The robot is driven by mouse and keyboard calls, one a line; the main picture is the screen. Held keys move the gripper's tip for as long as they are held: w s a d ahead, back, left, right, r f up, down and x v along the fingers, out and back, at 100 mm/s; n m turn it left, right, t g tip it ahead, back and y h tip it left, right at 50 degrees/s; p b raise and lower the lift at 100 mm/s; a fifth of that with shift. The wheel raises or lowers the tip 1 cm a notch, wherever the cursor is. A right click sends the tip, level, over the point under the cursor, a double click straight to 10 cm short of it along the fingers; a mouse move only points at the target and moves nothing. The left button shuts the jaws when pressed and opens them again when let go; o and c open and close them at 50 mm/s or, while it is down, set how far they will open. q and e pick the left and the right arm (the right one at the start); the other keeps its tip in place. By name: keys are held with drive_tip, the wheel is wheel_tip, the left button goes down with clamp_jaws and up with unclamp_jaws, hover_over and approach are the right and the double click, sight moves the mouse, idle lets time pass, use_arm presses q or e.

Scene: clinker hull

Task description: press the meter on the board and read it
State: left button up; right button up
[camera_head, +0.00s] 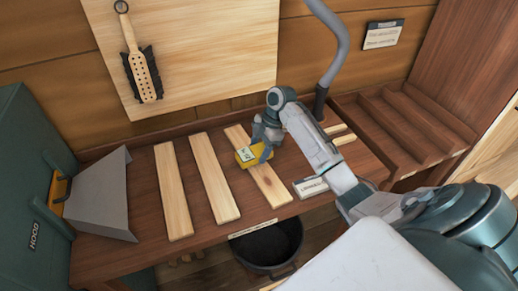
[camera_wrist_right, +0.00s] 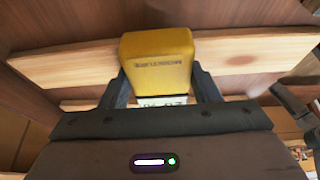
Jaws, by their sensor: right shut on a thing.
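My right gripper (camera_head: 262,147) is shut on the yellow meter (camera_head: 248,156), over the third pale board (camera_head: 268,182) from the left on the bench. In the right wrist view the meter (camera_wrist_right: 158,62) sits between the two fingers (camera_wrist_right: 160,92), its end towards a pale board (camera_wrist_right: 235,57). A pale display with dark characters shows partly behind the gripper body, too cut off to read. I cannot tell whether the meter touches the board. My left gripper is not in view.
Two more boards (camera_head: 173,190) (camera_head: 214,178) lie to the left. A grey metal hood (camera_head: 103,197) stands at the bench's left end. A black bucket (camera_head: 262,262) stands below the front edge.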

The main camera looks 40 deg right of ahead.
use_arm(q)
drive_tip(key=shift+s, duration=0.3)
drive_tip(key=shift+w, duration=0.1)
use_arm(e)
drive_tip(key=shift+f, duration=0.1)
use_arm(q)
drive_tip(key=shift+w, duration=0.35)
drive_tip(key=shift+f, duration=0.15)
use_arm(e)
drive_tip(key=shift+f, duration=0.3)
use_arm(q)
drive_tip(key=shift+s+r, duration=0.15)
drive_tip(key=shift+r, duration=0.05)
use_arm(e)
drive_tip(key=shift+s+f, duration=0.15)
idle(1.7)
